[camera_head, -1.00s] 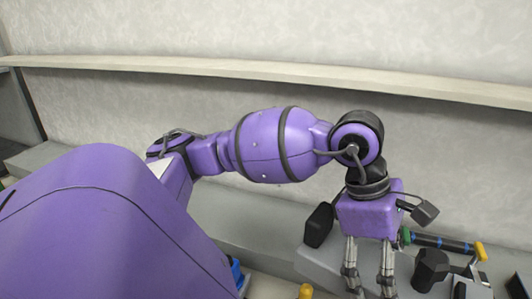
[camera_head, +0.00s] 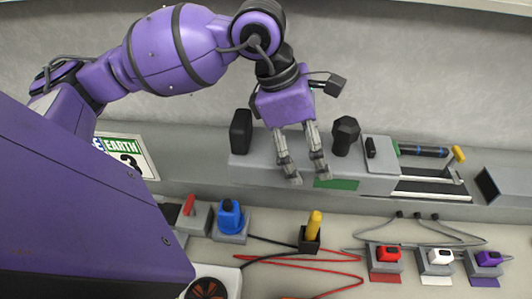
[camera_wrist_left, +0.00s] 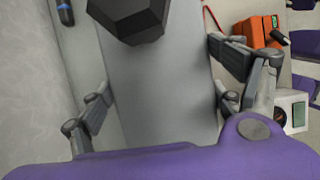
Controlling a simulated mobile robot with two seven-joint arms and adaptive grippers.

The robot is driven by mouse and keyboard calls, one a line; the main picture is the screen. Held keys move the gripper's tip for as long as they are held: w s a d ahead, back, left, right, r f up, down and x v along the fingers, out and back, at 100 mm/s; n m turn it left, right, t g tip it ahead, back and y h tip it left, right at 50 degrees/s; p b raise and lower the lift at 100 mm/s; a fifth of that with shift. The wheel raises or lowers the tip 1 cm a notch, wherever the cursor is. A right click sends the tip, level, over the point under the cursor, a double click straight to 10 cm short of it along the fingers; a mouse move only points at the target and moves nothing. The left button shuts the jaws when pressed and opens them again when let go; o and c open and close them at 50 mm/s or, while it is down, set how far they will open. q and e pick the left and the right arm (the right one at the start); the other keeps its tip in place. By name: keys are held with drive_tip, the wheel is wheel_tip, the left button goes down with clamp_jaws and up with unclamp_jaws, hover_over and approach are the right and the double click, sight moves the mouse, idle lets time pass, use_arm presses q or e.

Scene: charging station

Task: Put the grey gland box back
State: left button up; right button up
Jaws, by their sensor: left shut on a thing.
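The grey gland box (camera_head: 252,150) is a long grey body at the back of the bench, with a black hexagonal fitting (camera_head: 345,128) on it. My left gripper (camera_head: 303,178) reaches down on it from above. In the left wrist view the grey body (camera_wrist_left: 160,105) fills the space between the two fingers of my left gripper (camera_wrist_left: 160,90), one finger along each side. The gripper is shut on it. The black fitting shows at the top of that view. The exact finger contact and the box's underside are hidden. My right gripper is out of view.
A black block (camera_head: 241,132) stands at the box's left end. A grey fixture with a blue-banded rod (camera_head: 422,151) lies to the right. In front are a blue connector (camera_head: 229,215), a yellow-handled tool (camera_head: 313,226), red cables and red, white and purple plugs (camera_head: 388,254).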

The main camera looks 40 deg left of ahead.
use_arm(q)
drive_tip(key=w+a+f, duration=0.2)
drive_tip(key=a+f, duration=0.1)
drive_tip(key=a, duration=0.1)
drive_tip(key=w+a+f+p, duration=0.1)
drive_tip(key=w+a+f, duration=0.1)
drive_tip(key=a+f, duration=0.1)
drive_tip(key=w+a+f+p, duration=0.1)
drive_tip(key=a+f, duration=0.2)
drive_tip(key=a, duration=0.2)
drive_tip(key=shift+w+f, duration=0.25)
drive_tip(key=shift+w, duration=0.15)
wheel_tip(320, 180, down, 3)
drive_tip(key=shift+f, duration=0.1)
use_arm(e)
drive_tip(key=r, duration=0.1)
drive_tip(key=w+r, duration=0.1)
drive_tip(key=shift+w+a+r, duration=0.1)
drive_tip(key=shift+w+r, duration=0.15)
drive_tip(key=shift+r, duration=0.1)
use_arm(q)
drive_tip(key=shift+f, duration=0.2)
drive_tip(key=o, duration=1.5)
drive_tip(key=shift+c, duration=0.2)
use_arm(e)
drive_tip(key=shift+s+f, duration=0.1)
